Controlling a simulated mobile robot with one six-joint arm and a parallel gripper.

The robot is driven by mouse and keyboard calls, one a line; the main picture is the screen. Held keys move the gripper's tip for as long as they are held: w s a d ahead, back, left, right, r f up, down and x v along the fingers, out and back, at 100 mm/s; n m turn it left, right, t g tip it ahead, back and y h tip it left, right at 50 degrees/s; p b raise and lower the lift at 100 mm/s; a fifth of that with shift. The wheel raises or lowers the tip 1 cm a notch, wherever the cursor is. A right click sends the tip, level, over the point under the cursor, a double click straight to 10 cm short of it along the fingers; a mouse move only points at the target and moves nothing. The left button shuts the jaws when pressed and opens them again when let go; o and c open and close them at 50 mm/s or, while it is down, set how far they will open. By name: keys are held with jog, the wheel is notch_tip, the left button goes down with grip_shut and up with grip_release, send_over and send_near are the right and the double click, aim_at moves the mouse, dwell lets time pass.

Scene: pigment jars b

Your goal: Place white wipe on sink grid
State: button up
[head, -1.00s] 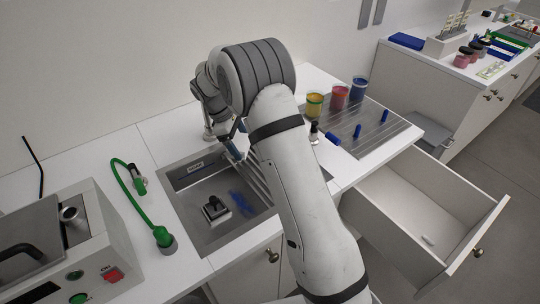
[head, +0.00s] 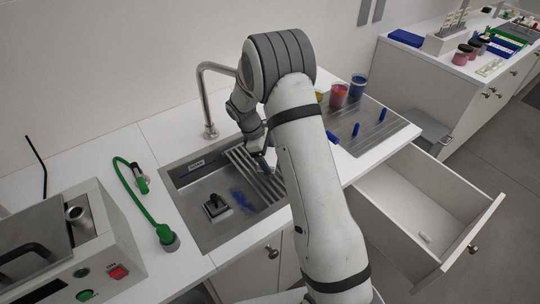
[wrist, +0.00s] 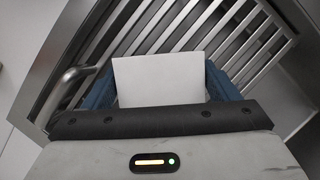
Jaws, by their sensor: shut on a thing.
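The white wipe (wrist: 160,80) is held between the blue fingers of my gripper (wrist: 160,92) in the wrist view. It looks like a flat white rectangle. Behind it in that view are the slanting bars of the sink grid (wrist: 150,25). In the head view the grid (head: 262,182) lies across the right part of the sink, and my gripper (head: 264,166) is over it, partly hidden by my arm. The wipe cannot be made out in the head view. I cannot tell whether the wipe touches the bars.
The sink basin (head: 190,215) holds a dark object (head: 215,207) and a blue stain (head: 242,200). A tall faucet (head: 205,95) stands behind it. An open drawer (head: 400,205) juts out below.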

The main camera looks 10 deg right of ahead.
jog(key=shift+f, duration=0.15)
jog(key=o, duration=1)
jog(key=shift+c, duration=0.2)
jog(key=shift+r, duration=0.3)
jog(key=shift+w+a+r+b, duration=0.2)
jog(key=shift+b, duration=0.2)
jog(key=w+a, duration=0.1)
jog(key=a, duration=0.2)
jog(key=w+a+b, duration=0.1)
jog(key=w+a, duration=0.1)
jog(key=a, duration=0.2)
jog(key=w+a+b, duration=0.1)
jog(key=a, duration=0.3)
jog(key=shift+w+a+r, duration=0.1)
jog(key=shift+w+r, duration=0.1)
jog(key=shift+w, duration=0.05)
